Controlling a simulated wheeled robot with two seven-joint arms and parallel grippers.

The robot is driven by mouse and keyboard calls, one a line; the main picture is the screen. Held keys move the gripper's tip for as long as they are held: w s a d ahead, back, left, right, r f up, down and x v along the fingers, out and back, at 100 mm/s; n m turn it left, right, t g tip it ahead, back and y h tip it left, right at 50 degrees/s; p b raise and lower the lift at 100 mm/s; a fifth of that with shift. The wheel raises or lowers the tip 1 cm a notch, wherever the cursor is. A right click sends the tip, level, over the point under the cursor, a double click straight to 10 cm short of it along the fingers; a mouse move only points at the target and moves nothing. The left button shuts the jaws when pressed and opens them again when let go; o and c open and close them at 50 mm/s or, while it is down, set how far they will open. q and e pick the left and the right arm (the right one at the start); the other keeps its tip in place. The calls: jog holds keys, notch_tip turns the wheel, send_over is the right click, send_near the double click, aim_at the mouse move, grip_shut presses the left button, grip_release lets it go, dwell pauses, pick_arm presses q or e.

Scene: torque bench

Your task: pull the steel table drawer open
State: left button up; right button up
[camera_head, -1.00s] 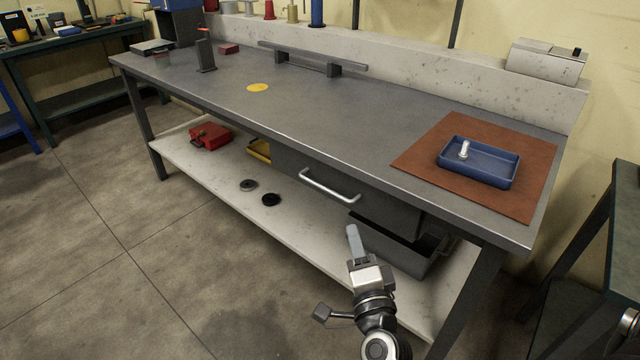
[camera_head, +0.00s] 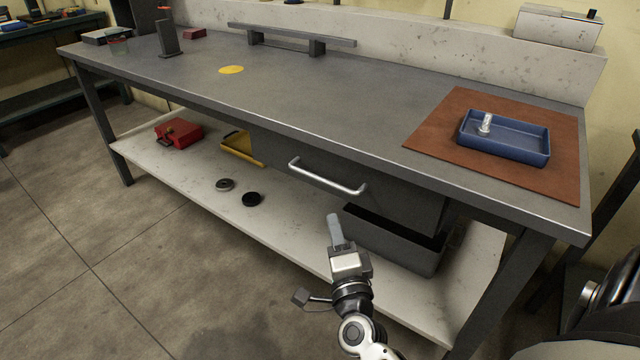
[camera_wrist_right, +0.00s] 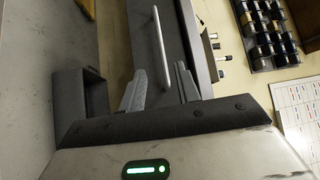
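The steel drawer (camera_head: 400,203) sits under the table top and looks shut. Its silver bar handle (camera_head: 327,177) runs along its front. My right gripper (camera_head: 335,225) is below and in front of the handle, apart from it. In the right wrist view my right gripper (camera_wrist_right: 160,88) has its two fingers spread with nothing between them. The handle (camera_wrist_right: 158,45) shows beyond the fingertips, lined up roughly with the gap. My left gripper is not in view.
The steel table (camera_head: 330,105) carries a brown mat (camera_head: 425,135) with a blue tray (camera_head: 545,152). On the lower shelf (camera_head: 290,225) are a dark bin (camera_head: 395,240), a red case (camera_head: 180,132), a yellow bin (camera_head: 243,148) and two dark discs. Floor in front is clear.

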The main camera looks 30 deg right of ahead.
aim_at(321, 179)
jog(key=x, duration=1.4)
jog(key=shift+w+d+b, duration=0.15)
jog(key=shift+w+b, duration=0.2)
jog(key=shift+w, duration=0.05)
jog(key=shift+c, duration=0.3)
grip_shut()
